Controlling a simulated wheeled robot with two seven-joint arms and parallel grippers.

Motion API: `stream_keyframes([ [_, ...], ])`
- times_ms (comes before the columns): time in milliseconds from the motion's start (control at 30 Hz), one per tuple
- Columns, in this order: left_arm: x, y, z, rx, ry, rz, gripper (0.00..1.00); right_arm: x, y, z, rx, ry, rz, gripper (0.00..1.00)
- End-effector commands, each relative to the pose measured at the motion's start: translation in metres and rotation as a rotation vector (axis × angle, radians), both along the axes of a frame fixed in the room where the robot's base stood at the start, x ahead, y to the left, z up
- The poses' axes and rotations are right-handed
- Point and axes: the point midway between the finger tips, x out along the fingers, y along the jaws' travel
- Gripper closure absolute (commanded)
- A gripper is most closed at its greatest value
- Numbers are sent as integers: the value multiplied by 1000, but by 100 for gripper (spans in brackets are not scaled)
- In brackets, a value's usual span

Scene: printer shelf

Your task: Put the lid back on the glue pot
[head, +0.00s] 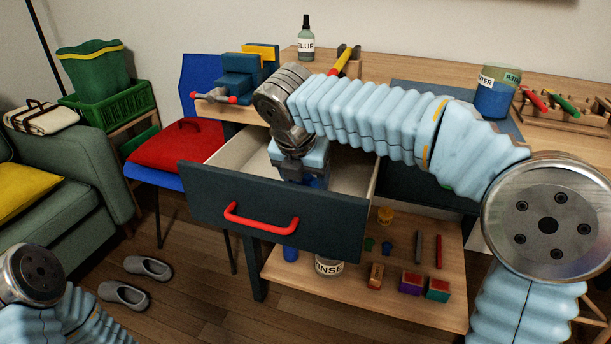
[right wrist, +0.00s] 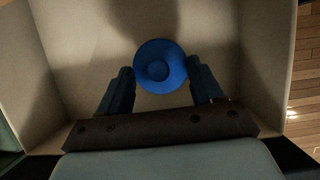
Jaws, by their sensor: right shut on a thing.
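My right gripper (head: 303,182) reaches down into the open drawer (head: 285,212). It is shut on a round blue piece with a raised centre, which looks like a lid (right wrist: 160,67). In the right wrist view the fingers (right wrist: 160,80) are on either side of it, above the pale drawer bottom. In the head view only a bit of blue shows below the fingers. A dark bottle labelled GLUE (head: 306,40) with a dark tapered top stands at the back of the desk. My left gripper is out of view; only part of its arm shows at lower left.
A blue labelled pot (head: 495,92) and a wooden tool rack (head: 565,112) stand on the desk at right. A blue vise (head: 240,78) is at its left. The lower shelf (head: 340,300) holds a RINSE pot (head: 329,267) and several blocks. A red-cushioned chair (head: 172,146) stands left of the drawer.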

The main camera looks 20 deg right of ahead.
Motion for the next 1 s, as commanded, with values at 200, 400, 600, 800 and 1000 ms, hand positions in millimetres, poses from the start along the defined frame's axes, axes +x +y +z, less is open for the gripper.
stream_keyframes([
  [200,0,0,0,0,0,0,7,0,0,0,0,0,0,62],
  [400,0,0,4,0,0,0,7,0,0,1,0,0,1,62],
  [600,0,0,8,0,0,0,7,0,0,1,-1,1,1,62],
  [800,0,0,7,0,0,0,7,0,0,0,0,0,0,62],
  [1000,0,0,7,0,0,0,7,0,0,0,0,0,0,62],
])
